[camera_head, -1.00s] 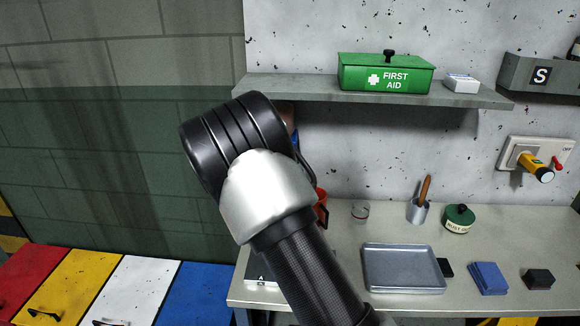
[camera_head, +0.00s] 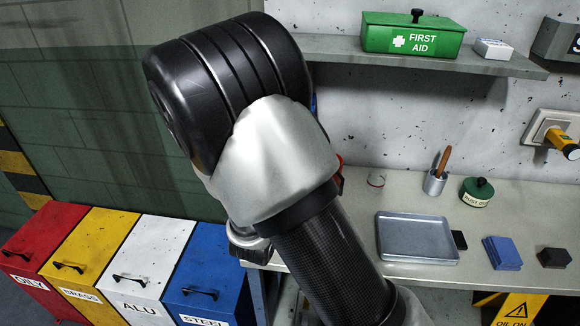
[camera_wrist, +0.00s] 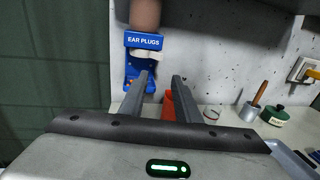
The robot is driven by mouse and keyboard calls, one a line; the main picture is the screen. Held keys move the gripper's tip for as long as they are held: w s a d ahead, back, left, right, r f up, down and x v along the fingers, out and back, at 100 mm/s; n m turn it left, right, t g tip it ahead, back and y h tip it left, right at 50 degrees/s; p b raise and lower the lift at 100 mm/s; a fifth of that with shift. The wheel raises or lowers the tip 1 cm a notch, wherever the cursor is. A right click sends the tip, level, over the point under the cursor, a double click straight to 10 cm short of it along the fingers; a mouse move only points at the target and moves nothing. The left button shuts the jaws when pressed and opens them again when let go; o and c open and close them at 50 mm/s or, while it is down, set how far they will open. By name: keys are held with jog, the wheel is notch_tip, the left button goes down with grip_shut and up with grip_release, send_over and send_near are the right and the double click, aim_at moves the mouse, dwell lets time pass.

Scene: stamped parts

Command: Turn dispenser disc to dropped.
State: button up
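The blue ear plugs dispenser (camera_wrist: 131,70) hangs on the wall in the wrist view, with a brownish rounded container (camera_wrist: 145,14) above it. A pale disc-like part (camera_wrist: 148,55) shows just under its label, partly hidden by a finger; I cannot read its setting. My gripper (camera_wrist: 165,78) is open, its two fingers apart with nothing between them. The left finger overlaps the dispenser's lower right in the picture; I cannot tell if they touch. In the head view my arm hides the gripper and nearly all of the dispenser.
On the bench are a grey tray (camera_head: 418,257), a cup with a brush (camera_head: 435,184), a green tin (camera_head: 477,191) and blue pads (camera_head: 502,253). A shelf (camera_head: 340,48) holds a first aid box (camera_head: 413,36). Coloured bins (camera_head: 150,262) stand at left. A red object (camera_wrist: 168,106) is below my fingers.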

jog(key=shift+v, duration=1.35)
jog(key=shift+a, duration=0.15)
jog(key=s+d+r+m+g+h+p, duration=0.1)
jog(key=s+d+r+m+g+h, duration=0.25)
jog(key=d+m, duration=0.4)
jog(key=s+d+r+m+g+h+p, duration=0.25)
jog(key=s+d+r+m+g, duration=0.2)
jog(key=d, duration=0.55)
jog(key=s+d+r+m+g+y+p, duration=0.1)
jog(key=s+d+r+m+g+y, duration=0.2)
jog(key=s+m+g, duration=0.5)
jog(key=s+a+r+m+t+y+p, duration=0.3)
jog(key=s+a+r+m+t+y, duration=0.1)
jog(key=s+a+r+m+y, duration=0.3)
jog(key=s+a+m+y, duration=0.2)
jog(key=m, duration=0.2)
jog(key=shift+a+r+m+t+p, duration=0.25)
jog(key=shift+r+m+t+p, duration=0.05)
jog(key=shift+r+m+p, duration=0.1)
jog(key=shift+w+d, duration=0.1)
jog(key=shift+w, duration=0.05)
